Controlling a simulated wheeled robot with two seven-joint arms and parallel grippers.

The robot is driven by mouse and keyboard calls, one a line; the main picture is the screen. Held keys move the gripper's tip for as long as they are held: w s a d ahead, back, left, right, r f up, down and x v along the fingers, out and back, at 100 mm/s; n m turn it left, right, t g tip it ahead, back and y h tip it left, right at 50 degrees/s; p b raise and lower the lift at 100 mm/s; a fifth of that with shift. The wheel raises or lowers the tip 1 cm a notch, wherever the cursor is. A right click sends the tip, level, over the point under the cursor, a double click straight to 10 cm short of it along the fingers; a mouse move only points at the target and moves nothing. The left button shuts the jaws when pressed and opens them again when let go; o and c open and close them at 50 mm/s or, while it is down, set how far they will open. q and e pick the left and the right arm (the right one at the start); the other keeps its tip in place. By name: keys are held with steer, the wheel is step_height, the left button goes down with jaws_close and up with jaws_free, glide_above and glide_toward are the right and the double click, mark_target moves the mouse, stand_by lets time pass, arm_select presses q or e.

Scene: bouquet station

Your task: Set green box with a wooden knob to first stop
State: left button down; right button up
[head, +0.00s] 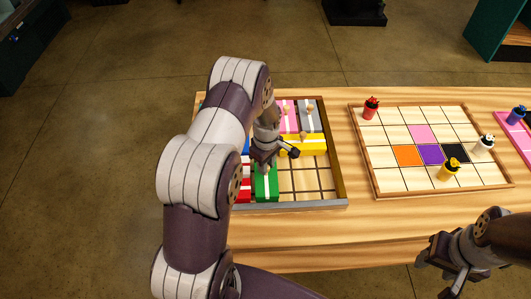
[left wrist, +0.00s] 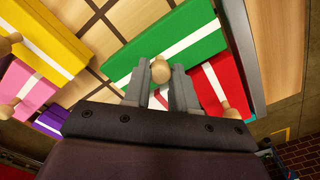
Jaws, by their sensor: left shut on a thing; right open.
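The green box (head: 266,188) with a white stripe lies at the near side of the shallow wooden tray (head: 340,170), next to a red box (head: 243,188). In the left wrist view the green box (left wrist: 190,32) shows its wooden knob (left wrist: 161,69) between my left fingertips. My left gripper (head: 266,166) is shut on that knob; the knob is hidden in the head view. My right gripper (head: 450,268) is open and empty at the lower right, off the table's front edge.
A yellow box (head: 312,145), a pink box (head: 288,120) and a grey box (head: 310,117) fill the tray's far side. Bare gridded floor (head: 305,182) lies right of the green box. A board with coloured squares (head: 390,178) and small pieces stands further right.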

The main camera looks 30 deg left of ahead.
arm_select(q)
steer(key=shift+s+d, duration=0.2)
steer(key=shift+s, duration=0.2)
steer(key=shift+a+f, duration=0.1)
steer(key=c, duration=0.9)
jaws_free()
step_height(320, 180, up, 13)
steer(key=b, duration=0.3)
